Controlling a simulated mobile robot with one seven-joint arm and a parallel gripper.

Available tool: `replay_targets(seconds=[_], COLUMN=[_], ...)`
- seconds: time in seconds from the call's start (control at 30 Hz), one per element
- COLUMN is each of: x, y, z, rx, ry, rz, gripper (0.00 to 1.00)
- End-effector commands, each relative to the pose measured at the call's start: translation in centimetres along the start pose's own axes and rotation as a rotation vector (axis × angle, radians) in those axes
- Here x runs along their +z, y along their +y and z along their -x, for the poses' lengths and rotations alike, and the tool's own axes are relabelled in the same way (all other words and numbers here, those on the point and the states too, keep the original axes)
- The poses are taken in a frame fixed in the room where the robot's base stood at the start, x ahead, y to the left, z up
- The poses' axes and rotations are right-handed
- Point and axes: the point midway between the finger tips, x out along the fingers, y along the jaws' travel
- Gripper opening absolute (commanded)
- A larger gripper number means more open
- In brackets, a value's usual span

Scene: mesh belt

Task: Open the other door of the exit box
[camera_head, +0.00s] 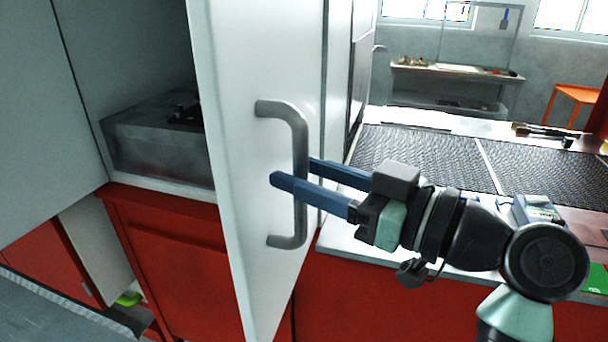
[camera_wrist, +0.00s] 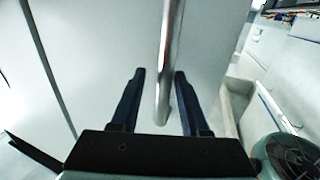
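A white door (camera_head: 240,200) stands ajar at the centre of the head view, with a grey bar handle (camera_head: 300,140) on its face. My gripper (camera_head: 294,172) reaches in from the right with its blue fingers at the handle. In the wrist view my gripper (camera_wrist: 159,73) has one finger on each side of the handle bar (camera_wrist: 168,60). Gaps show between the bar and both fingers, so it is open around the handle and not clamped. The opening left of the door shows part of the box's inside; the door hides the rest.
A grey block (camera_head: 160,145) sits inside the opening. Red cabinet fronts (camera_head: 170,270) lie below. The dark mesh belt (camera_head: 425,155) runs to the right, with a small device (camera_head: 535,210) beside it. A shelf (camera_head: 455,75) and orange stool (camera_head: 575,95) stand at the back.

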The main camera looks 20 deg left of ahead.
Motion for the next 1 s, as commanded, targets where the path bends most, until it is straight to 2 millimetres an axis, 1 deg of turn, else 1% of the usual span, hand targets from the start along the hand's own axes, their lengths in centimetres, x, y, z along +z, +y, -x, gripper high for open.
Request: replay_targets(seconds=[0.3,0.43,0.57,0.8,0.9,1.0], x=[0.1,0.2,0.2,0.2,0.1,0.1], y=[-0.1,-0.1,-0.1,0.0,0.0,0.0], z=[0.0,1.0,3.3,8.7,10.5,11.8], rx=[-0.006,-0.005,-0.002,-0.001,-0.001,-0.002], ry=[-0.002,-0.002,-0.001,-0.001,-0.001,-0.001], rz=[0.000,0.001,0.002,0.002,0.001,0.000], gripper=[0.52,0.52,0.52,0.52,0.52,0.52])
